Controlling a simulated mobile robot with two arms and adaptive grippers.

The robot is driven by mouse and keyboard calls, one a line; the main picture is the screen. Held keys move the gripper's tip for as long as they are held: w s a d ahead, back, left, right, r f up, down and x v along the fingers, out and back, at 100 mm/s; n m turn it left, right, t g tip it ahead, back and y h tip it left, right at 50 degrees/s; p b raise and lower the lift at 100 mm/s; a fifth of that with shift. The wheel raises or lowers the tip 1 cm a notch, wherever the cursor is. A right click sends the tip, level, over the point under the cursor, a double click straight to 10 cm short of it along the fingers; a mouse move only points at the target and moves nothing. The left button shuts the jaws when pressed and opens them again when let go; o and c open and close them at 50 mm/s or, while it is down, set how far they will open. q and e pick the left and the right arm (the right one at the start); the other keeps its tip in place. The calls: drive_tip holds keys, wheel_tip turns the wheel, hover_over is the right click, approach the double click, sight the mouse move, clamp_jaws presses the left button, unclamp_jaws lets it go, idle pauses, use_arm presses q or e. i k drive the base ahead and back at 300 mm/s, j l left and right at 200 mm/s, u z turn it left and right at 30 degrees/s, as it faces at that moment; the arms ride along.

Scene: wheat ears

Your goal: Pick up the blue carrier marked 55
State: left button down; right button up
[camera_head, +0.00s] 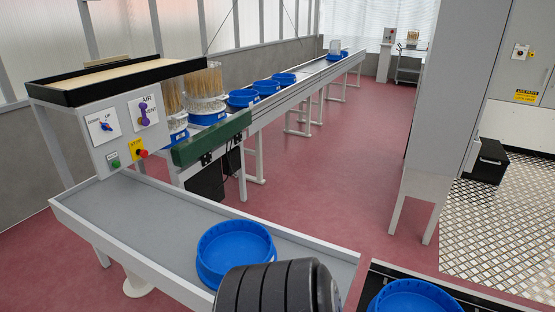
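An empty round blue carrier (228,262) sits on the near end of the grey conveyor. A dark ribbed form in front covers its lower right edge. A second blue carrier (412,298) shows at the bottom right on a dark surface, cut off by the frame. More blue carriers stand on the long conveyor, among them one (241,98) near the middle and one (285,78) farther back. I cannot read the number 55 on any of them.
A control panel (128,128) with knobs and buttons stands over the near conveyor (135,205). Clear containers of wheat ears (205,82) stand on carriers behind it. A tall grey cabinet (445,110) stands to the right. The red floor (320,185) between is clear.

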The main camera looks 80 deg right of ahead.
sight(230, 244)
drive_tip(key=z, duration=2.05)
drive_tip(key=j+z, duration=0.2)
drive_tip(key=i+l, duration=0.05)
drive_tip(key=l, duration=0.05)
